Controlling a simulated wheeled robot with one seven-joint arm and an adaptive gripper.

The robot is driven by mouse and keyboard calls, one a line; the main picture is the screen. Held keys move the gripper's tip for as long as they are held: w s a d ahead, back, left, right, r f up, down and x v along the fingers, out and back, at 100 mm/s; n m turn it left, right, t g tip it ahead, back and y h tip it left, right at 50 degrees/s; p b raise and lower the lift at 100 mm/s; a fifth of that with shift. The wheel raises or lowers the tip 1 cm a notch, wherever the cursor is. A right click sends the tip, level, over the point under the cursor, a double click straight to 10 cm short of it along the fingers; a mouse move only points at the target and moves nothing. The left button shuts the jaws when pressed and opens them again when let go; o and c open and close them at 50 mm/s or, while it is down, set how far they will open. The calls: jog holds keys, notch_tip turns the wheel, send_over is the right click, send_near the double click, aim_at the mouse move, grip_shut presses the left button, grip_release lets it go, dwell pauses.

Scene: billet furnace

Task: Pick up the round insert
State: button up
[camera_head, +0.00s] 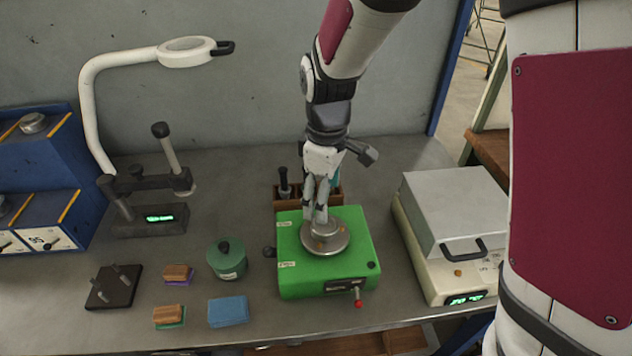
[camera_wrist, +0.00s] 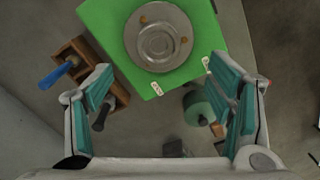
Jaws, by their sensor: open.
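A round grey metal disc with a raised middle, which looks like the round insert (camera_head: 340,243), lies on top of the green box (camera_head: 292,281). In the wrist view the insert (camera_wrist: 137,52) lies on the green box (camera_wrist: 98,17) at the top, ahead of the fingertips. My gripper (camera_head: 316,212) points down over the insert in the head view and hides part of it. In the wrist view my gripper (camera_wrist: 162,72) has its two teal-padded fingers wide apart, with nothing between them. The exact gap to the insert is hard to tell.
A wooden rack (camera_head: 290,200) with handled tools stands close behind the green box. A green round pot (camera_head: 227,262) and a blue block (camera_head: 228,311) are left of it. A lidded grey device (camera_head: 455,210) stands right. A lamp arm (camera_head: 90,110) stands back left.

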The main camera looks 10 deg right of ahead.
aim_at(325, 228)
jog(key=shift+d+f+p, duration=0.15)
jog(key=shift+f+p, duration=0.4)
jog(key=shift+f, duration=3.65)
jog(key=shift+c, duration=0.4)
jog(key=shift+w, duration=0.1)
grip_shut()
